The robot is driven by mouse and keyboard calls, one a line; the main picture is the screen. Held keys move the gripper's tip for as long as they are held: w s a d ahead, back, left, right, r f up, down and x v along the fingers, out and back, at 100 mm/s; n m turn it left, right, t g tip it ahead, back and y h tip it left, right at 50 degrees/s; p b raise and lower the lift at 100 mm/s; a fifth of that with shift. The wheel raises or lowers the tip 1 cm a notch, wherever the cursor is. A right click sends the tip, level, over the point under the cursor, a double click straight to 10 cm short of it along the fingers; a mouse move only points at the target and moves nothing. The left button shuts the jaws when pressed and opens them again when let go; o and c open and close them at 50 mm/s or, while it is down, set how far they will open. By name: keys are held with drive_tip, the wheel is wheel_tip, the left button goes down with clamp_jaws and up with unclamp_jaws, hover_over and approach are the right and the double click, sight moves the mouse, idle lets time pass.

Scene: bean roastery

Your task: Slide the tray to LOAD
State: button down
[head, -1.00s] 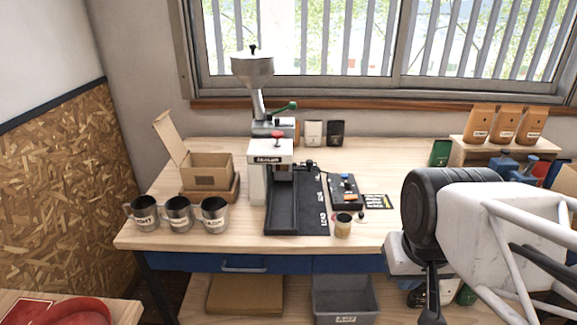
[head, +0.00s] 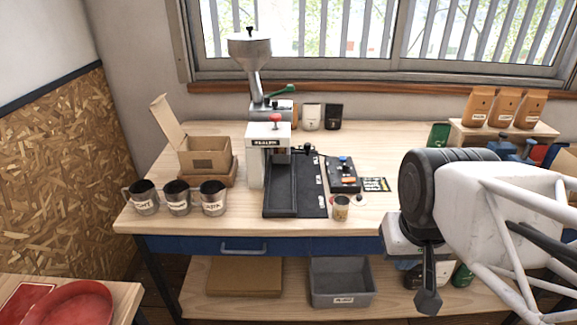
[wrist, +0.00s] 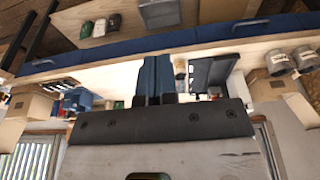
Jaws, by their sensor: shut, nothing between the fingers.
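The sealer (head: 268,155), a white press with a red knob, stands on the bench. A black slide bed (head: 290,202) runs forward from it, with white position labels along its right side, too small to read surely. I cannot clearly separate the tray from the dark bed; a small dark knob (head: 309,151) shows at the bed's back right. My gripper (head: 428,298) is right of the bed, in front of the bench, apart from everything. In the upside-down wrist view its fingers (wrist: 157,62) are together and empty, and the dark bed (wrist: 208,74) shows beside them.
A small labelled cup (head: 341,209) stands by the bed's front right corner, and a control box (head: 343,174) is to the right. Several steel mugs (head: 178,198) and an open carton (head: 205,155) are at left. A grey bin (head: 341,284) sits below.

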drive_tip(key=c, duration=1.2)
unclamp_jaws()
drive_tip(key=shift+w+r, duration=0.15)
drive_tip(key=shift+w, duration=0.1)
drive_tip(key=o, duration=0.4)
drive_tip(key=w+r+n, duration=0.1)
drive_tip(key=w+r, duration=0.1)
drive_tip(key=w, duration=0.6)
drive_tip(key=w+a+r+n, duration=0.1)
drive_tip(key=w+r, duration=0.2)
drive_tip(key=w, duration=0.5)
drive_tip(key=shift+w+r+g, duration=0.25)
drive_tip(key=shift+r+g, duration=0.05)
drive_tip(key=n+g, duration=0.2)
drive_tip(key=n, duration=0.5)
hover_over(308, 144)
drive_tip(key=f, duration=1.6)
drive_tip(key=shift+s+d+f, duration=0.1)
drive_tip(key=shift+s+f, duration=0.15)
drive_tip(key=shift+f, duration=0.1)
drive_tip(key=shift+w+f, duration=0.4)
drive_tip(key=shift+f, duration=0.1)
drive_tip(key=shift+f, duration=3.8)
